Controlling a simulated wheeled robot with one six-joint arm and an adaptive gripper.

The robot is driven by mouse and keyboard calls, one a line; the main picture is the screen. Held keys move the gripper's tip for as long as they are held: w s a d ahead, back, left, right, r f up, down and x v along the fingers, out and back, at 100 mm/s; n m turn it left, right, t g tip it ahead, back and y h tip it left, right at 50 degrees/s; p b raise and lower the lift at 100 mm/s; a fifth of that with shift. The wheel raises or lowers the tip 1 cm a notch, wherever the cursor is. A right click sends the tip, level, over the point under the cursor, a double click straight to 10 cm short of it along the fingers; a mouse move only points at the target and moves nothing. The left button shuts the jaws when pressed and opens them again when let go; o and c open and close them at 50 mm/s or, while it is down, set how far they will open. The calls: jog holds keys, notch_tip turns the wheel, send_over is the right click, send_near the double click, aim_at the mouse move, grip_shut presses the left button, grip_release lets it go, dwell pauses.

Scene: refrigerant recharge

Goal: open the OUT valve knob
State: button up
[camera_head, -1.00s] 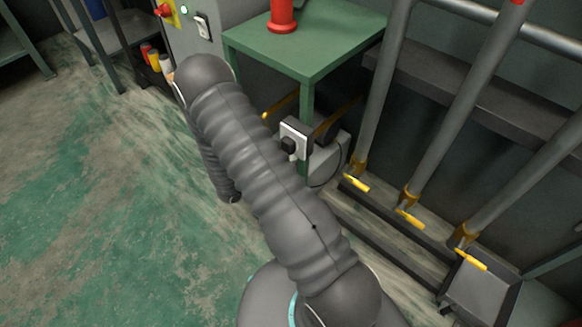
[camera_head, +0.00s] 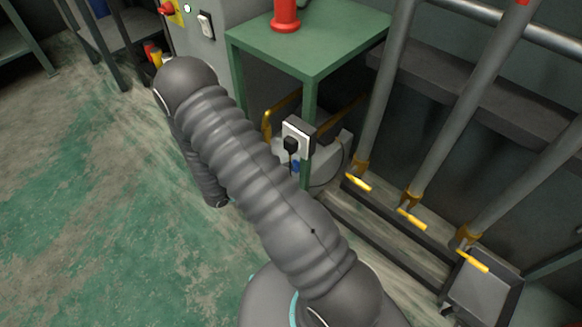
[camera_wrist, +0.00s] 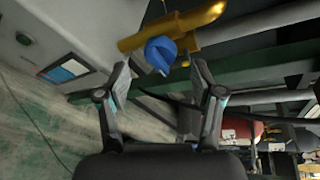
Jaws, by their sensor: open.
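In the wrist view a blue knob (camera_wrist: 161,54) sits by a brass-coloured pipe or handle (camera_wrist: 172,31). No OUT marking is readable, so I cannot tell for certain that it is the OUT valve. My gripper (camera_wrist: 160,67) is open and empty. Its two fingertips stand left and right of the blue knob in the picture; whether the knob is between them in depth I cannot tell. In the head view a small blue part (camera_head: 296,166) shows on the machine under the green table (camera_head: 318,50). My arm hides the gripper there.
A grey box with a black plug (camera_head: 297,138) is at the table's leg. A red object (camera_head: 285,15) stands on the table. Pipes with yellow handles (camera_head: 411,218) stand at the right. A dark cable (camera_wrist: 172,101) crosses behind the fingers. The floor at left is clear.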

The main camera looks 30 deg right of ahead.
jog(key=w+v, duration=0.1)
jog(key=v, duration=0.6)
jog(key=shift+s+a, duration=0.2)
jog(key=shift+s, duration=0.3)
